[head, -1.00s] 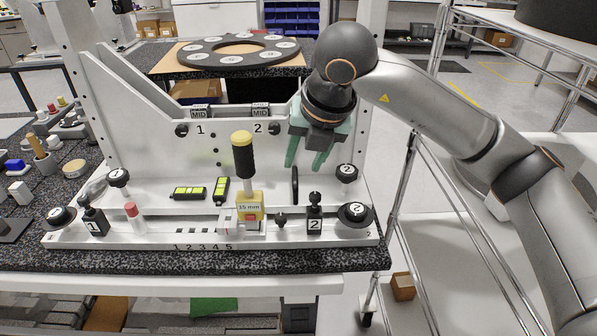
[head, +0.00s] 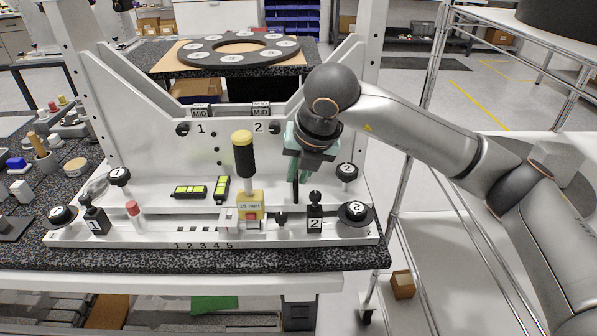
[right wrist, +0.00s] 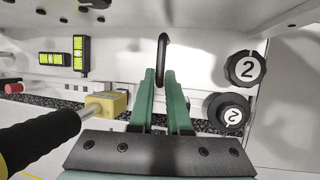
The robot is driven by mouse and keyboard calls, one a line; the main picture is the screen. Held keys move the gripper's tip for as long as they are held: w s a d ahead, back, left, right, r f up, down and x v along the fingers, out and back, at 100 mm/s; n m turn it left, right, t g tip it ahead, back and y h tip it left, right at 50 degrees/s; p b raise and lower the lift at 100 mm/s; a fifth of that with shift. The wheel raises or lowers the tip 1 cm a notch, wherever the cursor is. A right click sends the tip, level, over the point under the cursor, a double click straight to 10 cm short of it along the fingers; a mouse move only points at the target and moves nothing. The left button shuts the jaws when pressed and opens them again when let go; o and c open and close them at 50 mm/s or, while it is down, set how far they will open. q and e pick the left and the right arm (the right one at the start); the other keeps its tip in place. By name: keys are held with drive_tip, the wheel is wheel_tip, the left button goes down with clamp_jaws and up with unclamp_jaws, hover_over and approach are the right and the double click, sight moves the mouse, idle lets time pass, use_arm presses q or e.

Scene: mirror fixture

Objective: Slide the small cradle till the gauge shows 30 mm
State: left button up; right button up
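A yellow gauge block (head: 250,205) reads 15 mm and carries an upright black handle with a yellow top (head: 243,155). It also shows in the right wrist view (right wrist: 112,103). A small pale block with a red mark (head: 229,220) sits at its foot on the white rail; I cannot tell whether this is the small cradle. A thin upright black loop (head: 295,187) stands right of the gauge. My right gripper (head: 300,178) is open at the loop. In the right wrist view its green fingertips (right wrist: 161,75) point at the loop (right wrist: 163,52), one on either side. My left gripper is not in view.
Black knobs marked 2 (head: 355,213) (head: 346,172) stand to the right, with a black clamp marked 2 (head: 315,218) between gauge and knobs. Yellow-green level vials (head: 190,192) lie left of the gauge. The white back plate (head: 150,150) rises behind.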

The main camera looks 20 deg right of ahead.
clamp_jaws()
idle(0.9)
drive_tip(key=shift+w+a+b, duration=0.1)
drive_tip(key=shift+a+b, duration=0.35)
drive_tip(key=shift+b, duration=0.05)
drive_tip(key=shift+w+a, duration=0.15)
drive_tip(key=shift+a, duration=0.3)
drive_tip(key=o, duration=0.5)
unclamp_jaws()
drive_tip(key=shift+d, duration=0.15)
drive_tip(key=shift+o, duration=0.2)
drive_tip(key=a+v, duration=0.1)
drive_tip(key=v, duration=1.1)
drive_tip(key=shift+d+r+b, duration=0.3)
drive_tip(key=shift+d, duration=0.2)
